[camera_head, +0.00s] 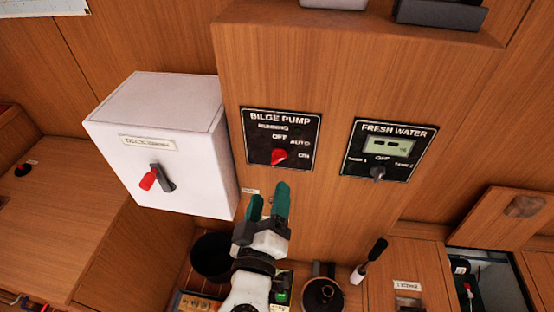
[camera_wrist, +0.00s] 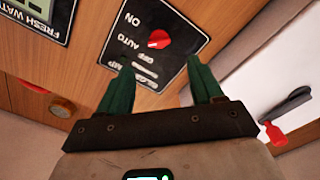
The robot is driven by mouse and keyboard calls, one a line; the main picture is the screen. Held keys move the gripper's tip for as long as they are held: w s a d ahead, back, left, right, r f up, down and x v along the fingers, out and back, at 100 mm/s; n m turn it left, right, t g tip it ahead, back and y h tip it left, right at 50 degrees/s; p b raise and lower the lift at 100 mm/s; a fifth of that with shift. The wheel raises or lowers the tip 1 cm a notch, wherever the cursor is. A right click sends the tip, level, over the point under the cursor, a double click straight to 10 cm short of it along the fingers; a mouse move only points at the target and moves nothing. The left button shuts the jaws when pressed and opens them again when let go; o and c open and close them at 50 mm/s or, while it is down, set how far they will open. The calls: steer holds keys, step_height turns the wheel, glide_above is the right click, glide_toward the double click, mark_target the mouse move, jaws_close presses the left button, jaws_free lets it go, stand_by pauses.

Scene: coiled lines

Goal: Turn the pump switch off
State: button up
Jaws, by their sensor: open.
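The black BILGE PUMP panel (camera_head: 281,139) is on the wooden wall, marked RUNNING, OFF, AUTO and ON. Its red knob (camera_head: 278,156) sits at the panel's lower middle; I cannot tell surely which mark it points to. In the wrist view the panel (camera_wrist: 140,20) appears upside down, with the red knob (camera_wrist: 159,39) just beyond my fingertips. My gripper (camera_head: 268,199) is open and empty, its green fingers below the panel in the head view. The fingers also show in the wrist view (camera_wrist: 160,66), apart from the knob and on either side of it.
Below are a dark pot (camera_head: 211,257) and a black-handled lever (camera_head: 369,261).

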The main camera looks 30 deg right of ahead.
mark_target(278, 162)
steer(key=p+x, duration=0.2)
steer(key=x, duration=0.8)
steer(key=shift+s, duration=0.1)
steer(key=shift+c, duration=0.2)
steer(key=c, duration=1)
steer(key=shift+n, duration=0.3)
steer(key=n, duration=0.3)
steer(key=shift+n, duration=0.3)
steer(key=shift+n+p, duration=0.55)
steer(key=shift+n, duration=1.75)
steer(key=shift+f, duration=0.1)
